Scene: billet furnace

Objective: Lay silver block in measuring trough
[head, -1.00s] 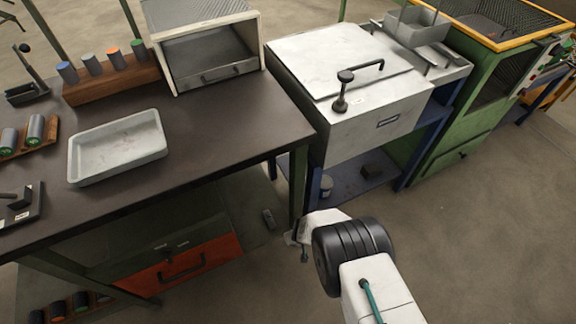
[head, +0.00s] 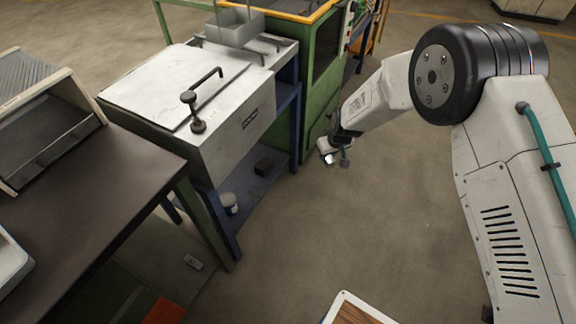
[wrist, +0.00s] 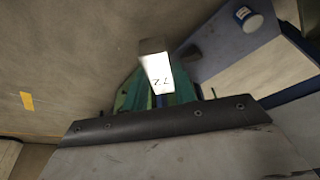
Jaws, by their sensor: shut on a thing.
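My gripper (head: 335,152) is held out over open floor, to the right of the blue-legged stand. In the wrist view it (wrist: 160,92) is shut on the silver block (wrist: 157,70), whose bright end face carries dark lettering. The block also shows as a small bright spot at the fingertips in the head view (head: 328,158). A grey open-topped metal tray (head: 235,28) sits at the back of the stand's top. I cannot tell whether this is the measuring trough.
A white lidded box (head: 185,85) with a black handle fills the stand's top. A white tin (head: 229,203) and a dark block (head: 265,165) are on its lower shelf. A dark workbench (head: 95,195) is at left, a green machine (head: 322,70) behind. The floor ahead is clear.

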